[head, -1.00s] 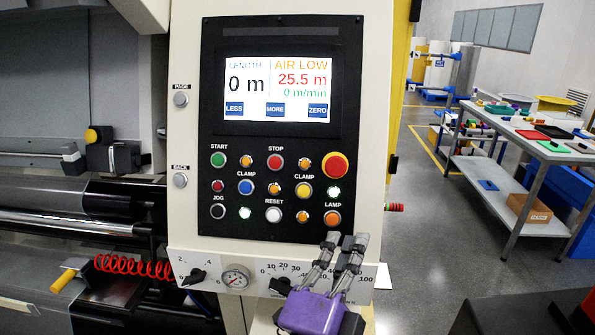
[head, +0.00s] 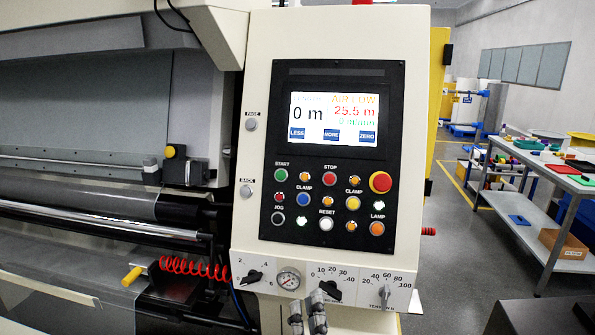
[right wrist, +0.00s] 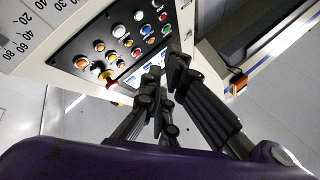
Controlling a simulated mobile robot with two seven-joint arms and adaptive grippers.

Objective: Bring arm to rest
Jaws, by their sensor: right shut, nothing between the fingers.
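My right gripper (head: 307,315) shows at the bottom of the head view, in front of the lower edge of the machine's dial strip (head: 350,287). Only its grey fingers are in the picture; its body is below the frame. The fingers are close together and hold nothing. In the right wrist view the fingers (right wrist: 165,85) point toward the control panel (right wrist: 95,50), with the purple gripper body at the bottom. I cannot tell the exact gap to the machine. My left gripper is not in view.
The control panel (head: 268,190) has a lit screen (head: 334,119) reading AIR LOW and 0 m. A red emergency button (head: 381,182) and several coloured buttons sit on it. A yellow-handled lever (head: 132,276) and red coiled hose (head: 190,265) are left. A workbench (head: 535,165) stands right, beyond open floor.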

